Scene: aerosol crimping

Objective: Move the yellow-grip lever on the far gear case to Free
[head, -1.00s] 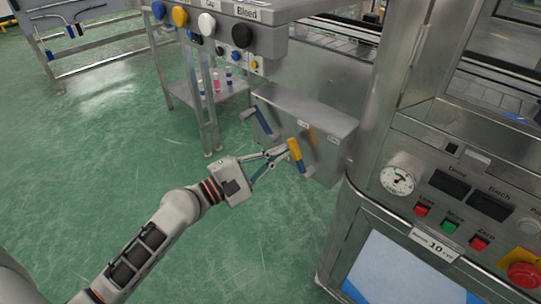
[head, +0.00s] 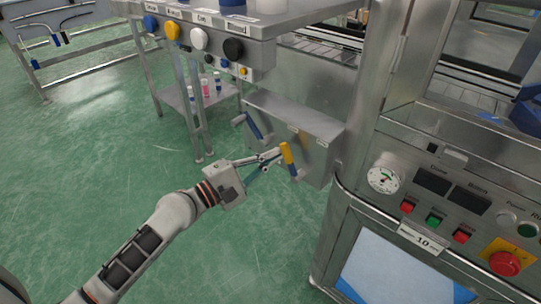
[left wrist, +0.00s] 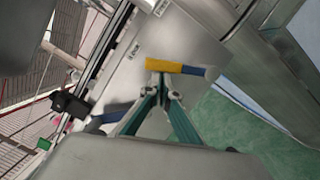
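The far gear case (head: 318,122) is a grey metal box beside the machine. On its face stands a lever with a yellow grip (head: 286,154) and a blue lower part, grip upward and slightly tilted. In the left wrist view the yellow grip (left wrist: 172,66) lies across, just beyond my fingertips. My left gripper (head: 278,156) has its fingers drawn together at the grip's left side; the left wrist view shows the tips (left wrist: 160,80) meeting close against the grip, not around it. Whether they touch is unclear. My right gripper is out of view.
A second, blue lever (head: 256,126) is on the left of the case. A bench with coloured knobs (head: 200,38) stands behind left. The control panel with a red stop button (head: 505,263) is at right. Green floor (head: 100,150) is open on the left.

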